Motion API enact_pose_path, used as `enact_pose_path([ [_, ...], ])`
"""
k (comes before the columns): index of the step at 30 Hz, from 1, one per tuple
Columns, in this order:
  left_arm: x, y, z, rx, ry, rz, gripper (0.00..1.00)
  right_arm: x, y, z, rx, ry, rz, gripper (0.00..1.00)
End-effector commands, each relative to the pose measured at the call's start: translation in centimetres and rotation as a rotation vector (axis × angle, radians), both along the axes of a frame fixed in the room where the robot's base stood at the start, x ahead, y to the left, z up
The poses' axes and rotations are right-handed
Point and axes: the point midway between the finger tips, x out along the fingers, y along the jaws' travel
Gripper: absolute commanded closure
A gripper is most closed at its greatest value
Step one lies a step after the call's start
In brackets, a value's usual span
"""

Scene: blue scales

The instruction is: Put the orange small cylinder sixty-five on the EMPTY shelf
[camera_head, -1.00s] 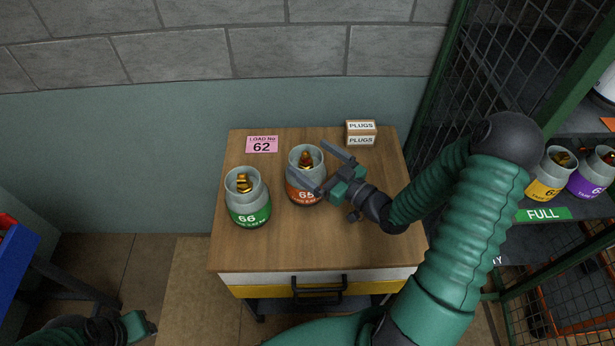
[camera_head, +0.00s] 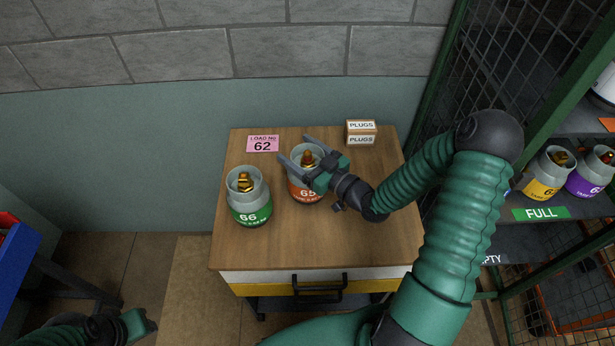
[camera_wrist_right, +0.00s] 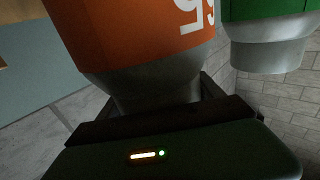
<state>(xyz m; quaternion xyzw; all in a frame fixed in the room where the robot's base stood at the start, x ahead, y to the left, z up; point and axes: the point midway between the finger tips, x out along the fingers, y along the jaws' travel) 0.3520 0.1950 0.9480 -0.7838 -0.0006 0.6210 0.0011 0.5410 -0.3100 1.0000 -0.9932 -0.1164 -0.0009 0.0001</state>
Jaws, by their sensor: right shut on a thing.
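The orange cylinder sixty-five (camera_head: 304,192), grey with an orange band and a brass valve, stands upright on the wooden cabinet top (camera_head: 330,240). My right gripper (camera_head: 298,162) is shut on its grey upper collar, with a finger on either side. In the right wrist view the orange band (camera_wrist_right: 130,35) fills the upper middle, its collar between the dark fingers. The EMPTY shelf label (camera_head: 490,259) is at the lower right, partly hidden by my right arm. My left gripper (camera_head: 140,325) is at the lower left, away from the cabinet; its jaws are unclear.
A green cylinder sixty-six (camera_head: 249,205) stands close left of sixty-five. The FULL shelf (camera_head: 541,213) holds yellow and purple cylinders. Mesh rack sides and green posts stand at the right.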

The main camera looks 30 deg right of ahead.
Motion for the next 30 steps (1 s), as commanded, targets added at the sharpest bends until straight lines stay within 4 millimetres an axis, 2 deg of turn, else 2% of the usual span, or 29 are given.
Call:
enact_pose_path([
  [1, 0.0, 0.0, 0.0, 0.0, 0.0, 0.0, 0.64, -0.1, 0.1, -0.2, 0.002, 0.006, 0.001, 0.72],
  [7, 0.0, 0.0, 0.0, 0.0, 0.0, 0.001, 0.64, -0.1, 0.1, -0.2, 0.003, 0.006, 0.003, 0.97],
  [17, 0.0, 0.0, 0.0, 0.0, 0.0, 0.0, 0.64, -0.1, 0.0, 0.3, 0.002, 0.001, 0.003, 0.97],
  [26, 0.0, 0.0, 0.3, 0.0, 0.0, 0.0, 0.64, -0.1, 0.1, 3.6, -0.003, -0.003, 0.004, 0.97],
  [30, 0.0, 0.0, 0.0, 0.0, 0.0, 0.0, 0.64, -1.7, 1.5, 3.7, 0.003, 0.002, 0.006, 0.97],
])
